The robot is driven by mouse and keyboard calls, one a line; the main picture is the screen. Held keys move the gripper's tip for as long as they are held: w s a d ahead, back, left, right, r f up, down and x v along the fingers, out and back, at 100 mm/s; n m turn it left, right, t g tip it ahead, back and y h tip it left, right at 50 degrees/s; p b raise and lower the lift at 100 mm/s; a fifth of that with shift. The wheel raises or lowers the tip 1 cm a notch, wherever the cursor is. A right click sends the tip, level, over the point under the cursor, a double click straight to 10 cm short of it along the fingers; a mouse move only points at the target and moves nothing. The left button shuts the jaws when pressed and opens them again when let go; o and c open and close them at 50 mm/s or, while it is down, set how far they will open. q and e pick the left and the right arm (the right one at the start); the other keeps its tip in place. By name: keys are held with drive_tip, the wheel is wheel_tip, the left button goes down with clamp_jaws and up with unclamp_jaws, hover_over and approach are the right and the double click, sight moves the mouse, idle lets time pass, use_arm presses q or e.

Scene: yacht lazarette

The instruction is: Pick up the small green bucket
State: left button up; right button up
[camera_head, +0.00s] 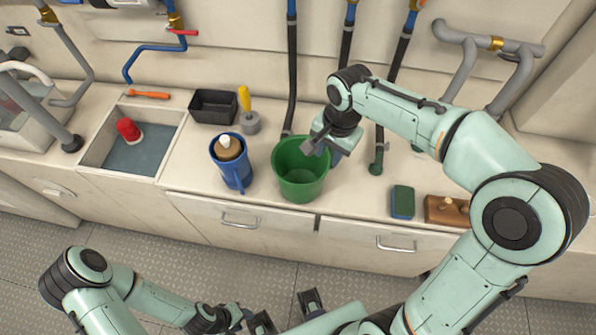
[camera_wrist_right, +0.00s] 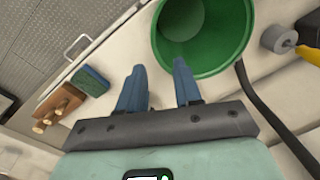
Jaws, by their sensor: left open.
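The green bucket (camera_head: 300,180) stands upright on the counter in the head view, its mouth facing up; it looks empty. It also shows in the right wrist view (camera_wrist_right: 203,35), at the top. My right gripper (camera_head: 316,145) is over the bucket's back right rim in the head view. In the right wrist view its two blue fingers (camera_wrist_right: 158,78) are apart, close to the rim, with nothing held between them. Whether a finger touches the rim I cannot tell. My left gripper (camera_head: 286,310) is open and empty, low at the bottom of the head view, away from the counter.
Hoses run down behind the bucket.

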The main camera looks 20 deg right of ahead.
sight(324, 171)
drive_tip(key=f, duration=0.5)
drive_tip(key=shift+w+a, duration=0.15)
drive_tip(key=shift+w, duration=0.05)
wheel_tip(324, 171, down, 5)
drive_tip(key=shift+a+f+b, duration=0.1)
drive_tip(key=shift+a+b, duration=0.05)
drive_tip(key=shift+b, duration=0.2)
clamp_jaws()
idle(1.0)
